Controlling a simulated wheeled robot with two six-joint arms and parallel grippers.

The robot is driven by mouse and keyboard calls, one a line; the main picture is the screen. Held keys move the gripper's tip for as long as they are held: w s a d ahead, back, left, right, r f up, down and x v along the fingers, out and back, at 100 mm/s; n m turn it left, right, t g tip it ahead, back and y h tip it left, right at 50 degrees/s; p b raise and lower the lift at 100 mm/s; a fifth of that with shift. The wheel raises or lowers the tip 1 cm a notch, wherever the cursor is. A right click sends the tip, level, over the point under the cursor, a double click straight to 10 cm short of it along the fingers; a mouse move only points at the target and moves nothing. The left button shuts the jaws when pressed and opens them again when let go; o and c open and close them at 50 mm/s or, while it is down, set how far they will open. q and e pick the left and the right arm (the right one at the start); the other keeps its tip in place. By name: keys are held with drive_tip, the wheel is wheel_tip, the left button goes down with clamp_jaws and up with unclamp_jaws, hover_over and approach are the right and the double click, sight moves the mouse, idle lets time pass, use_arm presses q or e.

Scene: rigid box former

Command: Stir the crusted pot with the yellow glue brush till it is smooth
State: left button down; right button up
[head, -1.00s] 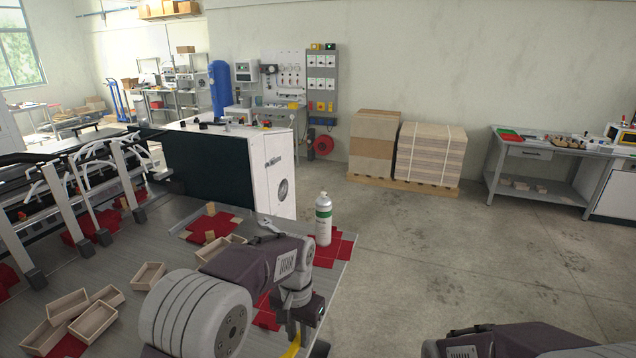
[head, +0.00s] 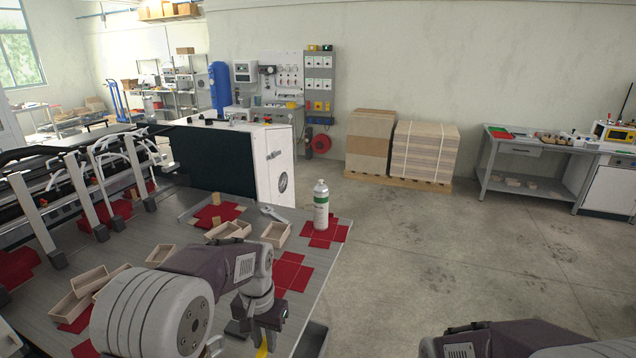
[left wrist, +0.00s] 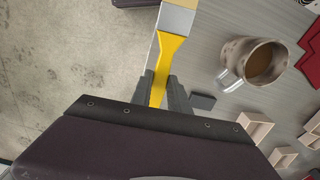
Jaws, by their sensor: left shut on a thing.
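The yellow glue brush (left wrist: 167,68) is held in my left gripper (left wrist: 166,92). Its metal ferrule and pale bristles point to the top of the left wrist view. In the head view only a bit of the yellow brush (head: 262,350) shows below my left gripper (head: 258,330), at the bottom edge. The pot (left wrist: 237,53), a stained greyish vessel with a handle and brown content, stands on the table right of the brush, apart from it. I cannot make out how smooth the content is. In the head view I cannot clearly see the pot. My right gripper is out of view.
A machine stands behind.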

use_arm(q)
drive_tip(key=s+a+f, duration=0.1)
drive_tip(key=s+a+f+n, duration=0.1)
drive_tip(key=s+a, duration=0.1)
drive_tip(key=s+a+f+n, duration=0.1)
drive_tip(key=s+a, duration=0.1)
drive_tip(key=shift+a+f, duration=0.1)
drive_tip(key=shift+a, duration=0.05)
drive_tip(key=shift+n, duration=0.6)
drive_tip(key=s+f, duration=0.1)
drive_tip(key=f, duration=0.1)
drive_tip(key=s+a+f, duration=0.1)
drive_tip(key=shift+s+a+f, duration=0.15)
drive_tip(key=shift+s+f, duration=0.05)
drive_tip(key=shift+f, duration=0.2)
drive_tip(key=shift+w, duration=0.15)
